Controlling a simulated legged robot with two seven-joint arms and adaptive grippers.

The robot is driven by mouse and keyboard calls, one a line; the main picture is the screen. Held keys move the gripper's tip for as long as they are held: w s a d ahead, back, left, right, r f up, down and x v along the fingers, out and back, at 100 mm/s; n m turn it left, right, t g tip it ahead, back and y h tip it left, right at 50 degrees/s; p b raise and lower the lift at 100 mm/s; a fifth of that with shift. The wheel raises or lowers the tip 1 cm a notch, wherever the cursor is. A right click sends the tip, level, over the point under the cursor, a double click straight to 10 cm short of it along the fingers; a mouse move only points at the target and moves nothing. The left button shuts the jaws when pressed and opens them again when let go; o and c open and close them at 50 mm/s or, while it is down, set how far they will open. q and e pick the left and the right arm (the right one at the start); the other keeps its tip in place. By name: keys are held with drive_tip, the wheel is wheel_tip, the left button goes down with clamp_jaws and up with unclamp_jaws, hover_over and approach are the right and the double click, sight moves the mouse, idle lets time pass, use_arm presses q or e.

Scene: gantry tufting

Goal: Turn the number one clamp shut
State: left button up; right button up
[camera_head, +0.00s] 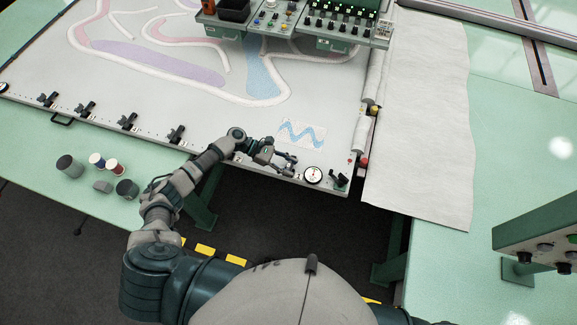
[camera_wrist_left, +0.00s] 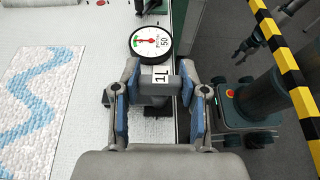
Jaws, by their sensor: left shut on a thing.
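My left gripper (camera_head: 291,165) is at the front edge of the white frame bed (camera_head: 240,125), left of a round dial gauge (camera_head: 312,175). In the left wrist view, its blue-padded fingers (camera_wrist_left: 159,95) are shut on the number one clamp (camera_wrist_left: 158,86), one finger on each side. The clamp shows as a grey bar with dark parts below it, and a "1" label (camera_wrist_left: 161,74) lies just beyond. The gripper hides most of the clamp in the head view.
The gauge also shows just past the clamp in the left wrist view (camera_wrist_left: 151,41). Several more line the left front edge. A blue zigzag tufted sample (camera_head: 302,133) lies behind the gripper. Spools (camera_head: 97,160) stand on the green table.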

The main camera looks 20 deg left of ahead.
use_arm(q)
drive_tip(key=o, duration=1.2)
drive_tip(key=shift+c, duration=0.2)
drive_tip(key=v, duration=1.2)
drive_tip(key=shift+a, duration=0.1)
